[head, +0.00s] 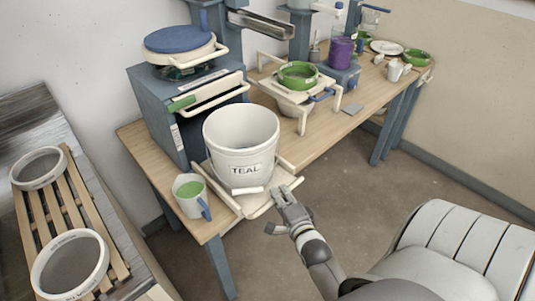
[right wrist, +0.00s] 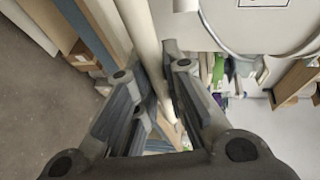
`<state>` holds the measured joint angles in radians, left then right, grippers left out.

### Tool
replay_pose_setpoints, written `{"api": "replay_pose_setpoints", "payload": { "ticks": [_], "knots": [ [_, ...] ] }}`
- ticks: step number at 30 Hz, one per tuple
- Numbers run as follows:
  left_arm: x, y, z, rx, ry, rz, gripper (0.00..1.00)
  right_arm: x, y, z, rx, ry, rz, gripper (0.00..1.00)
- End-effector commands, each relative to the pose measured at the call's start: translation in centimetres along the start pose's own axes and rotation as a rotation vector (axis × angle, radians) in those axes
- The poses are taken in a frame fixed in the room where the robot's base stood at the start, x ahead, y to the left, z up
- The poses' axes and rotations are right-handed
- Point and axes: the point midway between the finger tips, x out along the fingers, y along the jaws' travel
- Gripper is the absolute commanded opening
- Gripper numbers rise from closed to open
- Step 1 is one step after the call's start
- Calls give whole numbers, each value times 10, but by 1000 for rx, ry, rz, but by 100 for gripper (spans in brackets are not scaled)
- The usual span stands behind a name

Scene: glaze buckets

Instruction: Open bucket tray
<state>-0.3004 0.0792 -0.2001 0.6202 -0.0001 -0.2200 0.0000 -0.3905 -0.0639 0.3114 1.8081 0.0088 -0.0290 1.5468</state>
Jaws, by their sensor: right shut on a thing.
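The cream bucket tray (head: 258,208) juts out from the near left end of the wooden table, under the white bucket labelled TEAL (head: 240,145). My right gripper (head: 283,195) is at the tray's front right edge. In the right wrist view my right gripper (right wrist: 168,62) has its fingers on either side of a long cream bar (right wrist: 143,38), and it is shut on that part of the tray. The fingers hide part of the bar. The bucket stands upright on the tray. My left gripper is not in view.
A mug with green contents (head: 190,193) stands close to the tray's left side. A blue-grey cabinet (head: 180,115) is behind the bucket. A slatted rack (head: 62,215) with two pale rings is at the left. The floor right of the table is clear.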

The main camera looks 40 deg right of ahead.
Motion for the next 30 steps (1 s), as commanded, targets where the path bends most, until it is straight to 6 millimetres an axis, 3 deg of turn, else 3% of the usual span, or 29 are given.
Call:
{"api": "replay_pose_setpoints", "payload": {
  "ticks": [7,21,22,23,30],
  "knots": [
    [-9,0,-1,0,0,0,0,-21,4,-9,-1,0,0,0],
    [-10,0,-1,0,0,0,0,-24,5,-10,0,-1,-2,0],
    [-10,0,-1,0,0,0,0,-24,5,-10,0,-1,-2,15],
    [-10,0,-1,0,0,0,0,-24,5,-10,0,-1,-2,19],
    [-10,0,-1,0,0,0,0,-24,5,-10,0,-1,-1,21]
  ]
}}
